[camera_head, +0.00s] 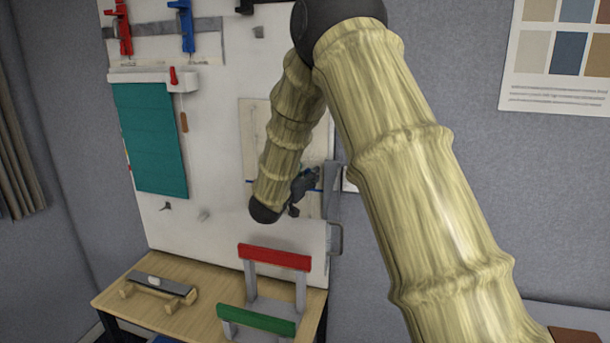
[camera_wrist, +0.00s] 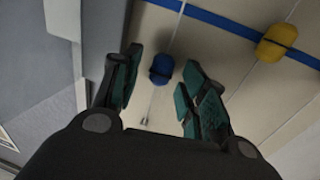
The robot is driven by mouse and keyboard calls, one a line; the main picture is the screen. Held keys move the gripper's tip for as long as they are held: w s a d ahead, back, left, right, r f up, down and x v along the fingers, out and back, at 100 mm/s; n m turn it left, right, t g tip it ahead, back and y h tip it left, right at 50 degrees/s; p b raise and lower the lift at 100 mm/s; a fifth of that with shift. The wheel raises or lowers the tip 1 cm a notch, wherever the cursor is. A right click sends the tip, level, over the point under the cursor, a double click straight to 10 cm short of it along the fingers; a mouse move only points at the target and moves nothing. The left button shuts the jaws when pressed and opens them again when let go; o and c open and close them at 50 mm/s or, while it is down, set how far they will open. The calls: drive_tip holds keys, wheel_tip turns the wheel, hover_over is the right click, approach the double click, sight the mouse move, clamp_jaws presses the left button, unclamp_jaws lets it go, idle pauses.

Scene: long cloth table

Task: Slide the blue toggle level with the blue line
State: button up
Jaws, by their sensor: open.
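The blue toggle (camera_wrist: 161,69) is a small rounded knob on a thin slot in a beige panel in the wrist view. The blue line (camera_wrist: 228,28) crosses the panel near the top of that view; the toggle sits apart from it, lower in the picture along its slot. My gripper (camera_wrist: 162,57) is open, with one teal-padded finger on each side of the toggle. Contact with the toggle cannot be told. In the head view my gripper (camera_head: 303,188) is dark and small against the panel (camera_head: 254,130), partly behind my arm, and the toggle cannot be made out.
A yellow toggle (camera_wrist: 277,42) sits on a neighbouring slot, on the blue line, to the right. A grey upright edge (camera_wrist: 66,22) borders the panel on the left. Below the board, a wooden table (camera_head: 120,292) holds a red-topped rack (camera_head: 274,257) and a green-topped one (camera_head: 256,320).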

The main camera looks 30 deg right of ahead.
clamp_jaws()
drive_tip(key=shift+f, duration=0.15)
wheel_tip(320, 180, down, 6)
drive_tip(key=b, duration=0.4)
unclamp_jaws()
